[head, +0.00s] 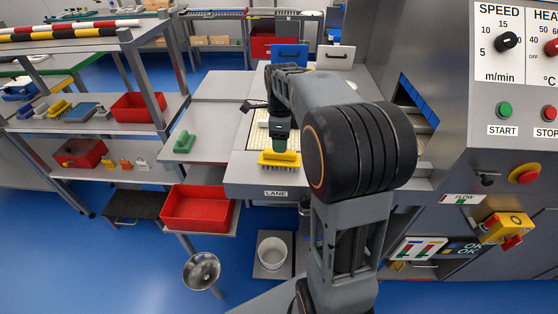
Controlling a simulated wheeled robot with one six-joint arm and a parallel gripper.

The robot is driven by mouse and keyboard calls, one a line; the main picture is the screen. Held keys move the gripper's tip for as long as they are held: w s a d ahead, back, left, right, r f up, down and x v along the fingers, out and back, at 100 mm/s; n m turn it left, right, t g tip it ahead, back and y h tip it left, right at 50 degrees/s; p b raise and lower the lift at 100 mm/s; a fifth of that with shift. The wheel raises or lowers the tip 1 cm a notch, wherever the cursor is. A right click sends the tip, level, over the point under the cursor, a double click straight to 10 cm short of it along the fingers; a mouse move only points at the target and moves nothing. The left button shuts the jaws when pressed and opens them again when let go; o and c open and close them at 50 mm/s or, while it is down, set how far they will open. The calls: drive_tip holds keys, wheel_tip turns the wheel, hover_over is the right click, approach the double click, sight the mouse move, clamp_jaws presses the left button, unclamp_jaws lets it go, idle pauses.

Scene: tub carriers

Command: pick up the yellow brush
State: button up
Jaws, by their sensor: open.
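A yellow brush (279,159) with pale bristles lies near the front edge of the lane surface (254,171), above the LANE label. My gripper (279,144) points down right over the brush, its tips close to the brush's top or touching it; I cannot tell which. The jaws are open, but the view is too small to show whether the brush is between them. My arm hides part of the lane to the right. Another yellow brush-like item (60,109) lies on the left shelf.
A green brush (184,142) lies on the grey table left of the lane. A red bin (199,208) stands lower at the front left. A white bucket (272,253) and a metal bowl (202,271) are below. The control panel (515,90) stands close on the right.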

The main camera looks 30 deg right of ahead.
sight(280, 159)
drive_tip(key=shift+w+a+f, duration=0.15)
drive_tip(key=shift+f, duration=2.55)
drive_tip(key=c, duration=1.1)
